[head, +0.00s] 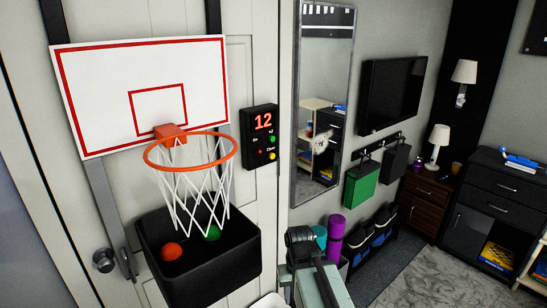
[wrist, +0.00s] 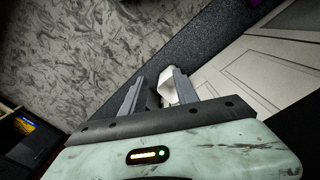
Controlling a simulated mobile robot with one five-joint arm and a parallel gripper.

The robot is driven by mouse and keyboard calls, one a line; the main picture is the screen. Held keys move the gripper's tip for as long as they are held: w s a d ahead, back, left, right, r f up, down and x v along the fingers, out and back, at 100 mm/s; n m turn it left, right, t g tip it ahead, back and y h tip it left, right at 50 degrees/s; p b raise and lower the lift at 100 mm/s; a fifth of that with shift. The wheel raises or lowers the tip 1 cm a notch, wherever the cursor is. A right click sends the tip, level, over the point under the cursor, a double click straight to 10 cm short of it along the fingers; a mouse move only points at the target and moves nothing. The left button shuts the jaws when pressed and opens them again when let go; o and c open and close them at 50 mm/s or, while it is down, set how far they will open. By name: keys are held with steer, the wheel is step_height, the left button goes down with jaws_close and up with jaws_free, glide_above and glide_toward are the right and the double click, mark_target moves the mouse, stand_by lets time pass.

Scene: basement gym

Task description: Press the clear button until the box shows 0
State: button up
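The black score box (head: 260,136) hangs on the door to the right of the hoop and shows a red 12. Below the digits are small buttons. A yellow button (head: 272,156) sits at its lower right, just under a label that seems to read Clear. A green button (head: 273,139) is above it and a red one (head: 259,152) is to its left. My gripper (wrist: 156,75) shows in the wrist view with its two fingers apart and nothing visibly held. In the head view my arm is low, below and right of the box; its fingertips cannot be made out.
The hoop (head: 190,150) and a black bin (head: 205,270) with an orange ball (head: 171,251) and a green ball (head: 212,232) are left of the box. A mirror (head: 322,100) stands to its right. A white object (wrist: 167,86) shows beyond my fingers.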

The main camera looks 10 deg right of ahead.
steer(key=c, duration=0.4)
step_height(320, 180, up, 16)
steer(key=p, duration=1.5)
steer(key=shift+f+p, duration=0.1)
steer(key=shift+p, duration=0.25)
jaws_close()
steer(key=shift+f+b, duration=0.35)
steer(key=shift+f, duration=0.05)
